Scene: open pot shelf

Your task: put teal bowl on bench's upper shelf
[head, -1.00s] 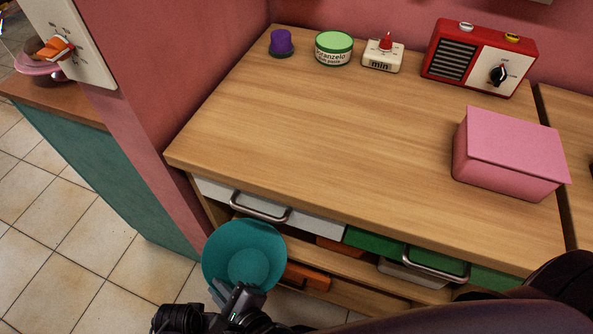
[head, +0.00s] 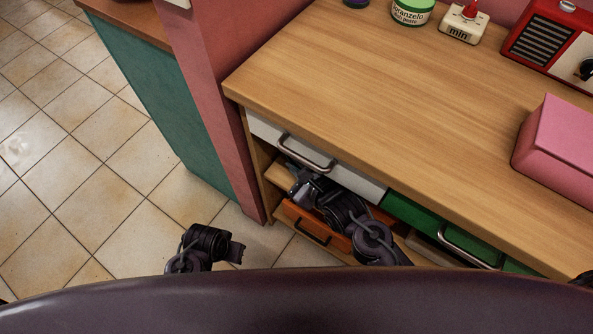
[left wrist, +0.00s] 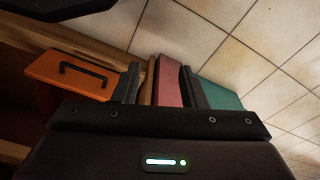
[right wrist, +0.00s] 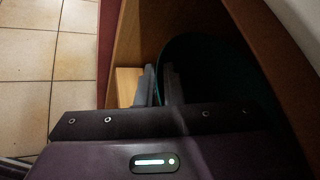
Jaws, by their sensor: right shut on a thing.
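My right gripper (head: 295,172) reaches into the open shelf space of the bench (head: 400,95), just under the white drawer. In the right wrist view its fingers (right wrist: 161,85) are close together on the rim of the dark teal bowl (right wrist: 205,60). The bowl stands steeply tilted inside the shelf space, in shadow; the head view does not show it. The upper shelf (head: 278,177) shows as a short wooden board left of my right gripper. My left gripper (left wrist: 160,85) is empty, its fingers apart, low in front of the bench.
A white drawer (head: 340,168) and a green drawer (head: 420,219) sit above the shelf space. An orange drawer (head: 300,222) is below. A pink wall end (head: 215,100) borders the bench's left side. Tiled floor (head: 90,170) is clear at left.

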